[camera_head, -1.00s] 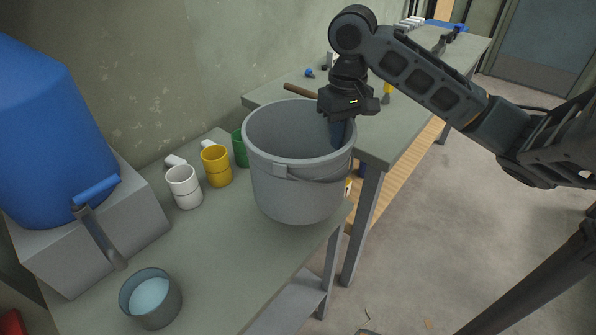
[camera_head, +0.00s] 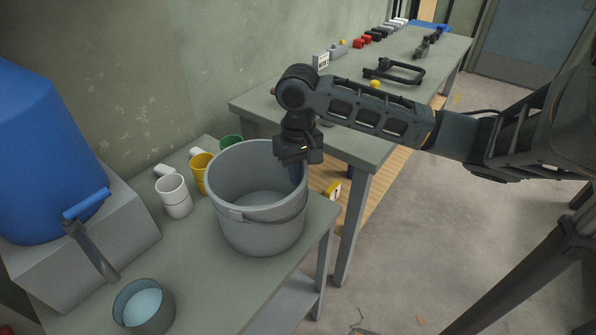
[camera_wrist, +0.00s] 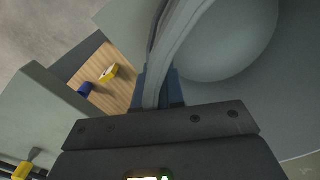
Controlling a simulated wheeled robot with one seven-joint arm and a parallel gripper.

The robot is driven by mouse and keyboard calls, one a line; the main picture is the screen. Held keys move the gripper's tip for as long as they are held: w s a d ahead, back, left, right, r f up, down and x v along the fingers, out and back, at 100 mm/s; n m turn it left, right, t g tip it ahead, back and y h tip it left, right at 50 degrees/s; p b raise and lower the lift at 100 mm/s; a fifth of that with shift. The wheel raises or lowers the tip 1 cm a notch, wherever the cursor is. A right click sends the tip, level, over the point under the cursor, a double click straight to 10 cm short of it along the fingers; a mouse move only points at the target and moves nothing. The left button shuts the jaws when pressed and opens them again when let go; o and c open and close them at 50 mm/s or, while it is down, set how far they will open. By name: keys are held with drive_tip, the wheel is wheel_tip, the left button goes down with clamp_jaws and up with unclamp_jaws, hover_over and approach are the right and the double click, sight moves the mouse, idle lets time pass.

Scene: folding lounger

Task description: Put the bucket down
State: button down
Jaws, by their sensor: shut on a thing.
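A grey bucket (camera_head: 258,205) is in the middle of the head view, upright, over the near bench (camera_head: 215,275). I cannot tell for sure whether its base touches the bench top. My gripper (camera_head: 297,170) points down and is shut on the bucket's right rim. In the wrist view the gripper (camera_wrist: 160,88) has its blue fingers on either side of the bucket's wall (camera_wrist: 185,30). The inside of the bucket looks empty.
White (camera_head: 173,196), yellow (camera_head: 200,172) and green (camera_head: 230,142) mugs stand close left of and behind the bucket. A blue barrel (camera_head: 45,150) on a grey block and a small pot (camera_head: 143,305) are farther left. A second bench (camera_head: 375,148) stands behind.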

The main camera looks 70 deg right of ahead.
drive_tip(key=shift+f, duration=0.1)
drive_tip(key=c, duration=1.2)
unclamp_jaws()
drive_tip(key=shift+c, duration=0.2)
wheel_tip(320, 180, up, 12)
drive_tip(key=shift+r, duration=0.15)
